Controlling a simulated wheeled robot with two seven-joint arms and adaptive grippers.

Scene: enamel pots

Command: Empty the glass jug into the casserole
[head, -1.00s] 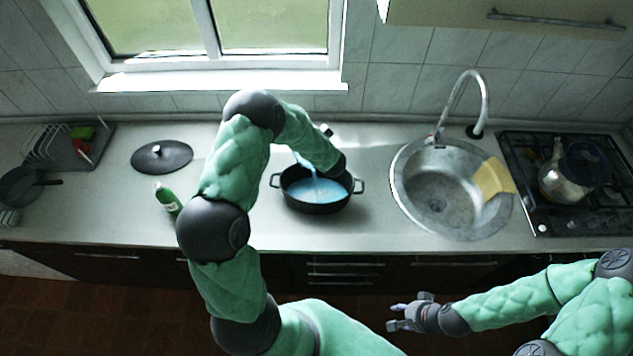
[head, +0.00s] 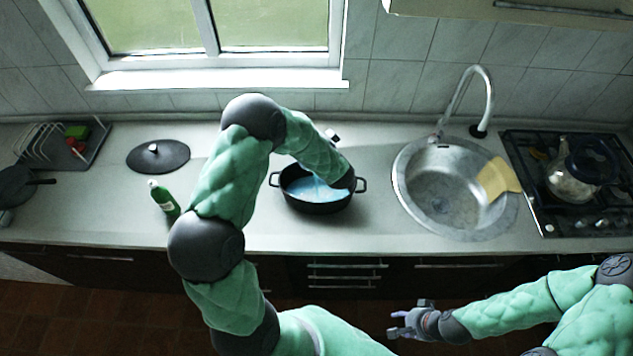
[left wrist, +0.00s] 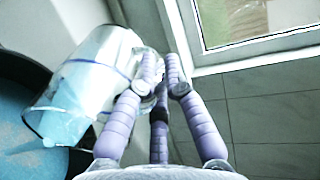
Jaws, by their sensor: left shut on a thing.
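The black two-handled casserole (head: 312,206) stands on the counter with light blue liquid inside; it also shows at the left of the left wrist view (left wrist: 38,72). The clear glass jug (left wrist: 95,72) is strongly tilted, its mouth low over the casserole, with pale blue liquid towards its mouth. My left gripper (left wrist: 158,72) is shut on the jug at its handle side. The head view hides this gripper and most or all of the jug behind my left forearm. My right gripper (head: 398,323) is open and empty, in front of the counter.
A dark lid (head: 158,158) and a green bottle (head: 164,198) are left of the casserole. The sink (head: 440,200) with a yellow cloth (head: 497,178) is to its right. A kettle (head: 570,178) stands on the hob. A dish rack (head: 62,148) is far left.

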